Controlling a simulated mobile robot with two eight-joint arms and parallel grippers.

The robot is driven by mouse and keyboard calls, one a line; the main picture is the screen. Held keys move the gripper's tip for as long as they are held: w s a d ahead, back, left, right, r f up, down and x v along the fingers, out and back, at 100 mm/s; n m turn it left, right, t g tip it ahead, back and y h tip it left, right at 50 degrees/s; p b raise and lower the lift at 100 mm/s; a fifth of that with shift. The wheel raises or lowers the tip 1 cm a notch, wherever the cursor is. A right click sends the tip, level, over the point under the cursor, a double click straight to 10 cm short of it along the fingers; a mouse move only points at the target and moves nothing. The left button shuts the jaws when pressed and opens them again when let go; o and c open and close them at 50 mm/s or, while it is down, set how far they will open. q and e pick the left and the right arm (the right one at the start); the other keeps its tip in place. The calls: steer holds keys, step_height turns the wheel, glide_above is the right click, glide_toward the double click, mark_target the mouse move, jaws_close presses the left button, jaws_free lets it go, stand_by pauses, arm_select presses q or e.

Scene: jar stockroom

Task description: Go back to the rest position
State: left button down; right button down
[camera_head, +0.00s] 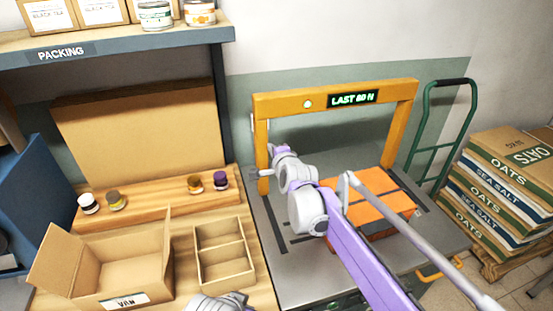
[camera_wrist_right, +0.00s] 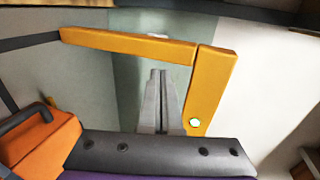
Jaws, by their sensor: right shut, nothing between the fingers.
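My right arm reaches in from the lower right of the head view, over the grey metal platform. My right gripper (camera_head: 268,168) is small there, near the left post of the orange-yellow frame (camera_head: 335,98). In the right wrist view my right gripper (camera_wrist_right: 158,74) has its two fingers together with nothing between them, and the frame (camera_wrist_right: 125,42) stands behind it. A pale part at the bottom edge of the head view seems to be my left arm; my left gripper does not show.
An orange block (camera_head: 372,190) with dark bands is partly behind my right arm. An open cardboard box (camera_head: 120,262), a divided tray (camera_head: 224,279) and a wooden ledge (camera_head: 150,205) with several small jars are at left. Stacked sacks (camera_head: 497,190) and a green hand truck (camera_head: 433,140) are at right.

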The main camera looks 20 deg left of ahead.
steer(key=s+d+f+n+g+h, duration=0.1)
steer(key=s+d+f+n+h, duration=0.1)
steer(key=s+d, duration=0.55)
steer(key=s+d+f+n+g+h, duration=0.15)
steer(key=s+d, duration=0.25)
steer(key=d, duration=0.7)
steer(key=s+d+f+n+h, duration=0.1)
steer(key=s+d+f+n, duration=0.1)
steer(key=s+d, duration=0.5)
steer(key=s+d+f+n+g+h, duration=0.2)
steer(key=s+d+f, duration=0.4)
steer(key=s+d, duration=0.2)
steer(key=s+d+f+n+g+h, duration=0.1)
steer(key=s+d+f+n+h, duration=0.1)
steer(key=s+d+f, duration=0.5)
steer(key=s+d+n, duration=0.1)
steer(key=s+d, duration=0.1)
steer(key=s, duration=0.2)
steer(key=shift+s+d+g, duration=0.15)
steer(key=shift+d+g, duration=0.05)
steer(key=shift+g, duration=0.15)
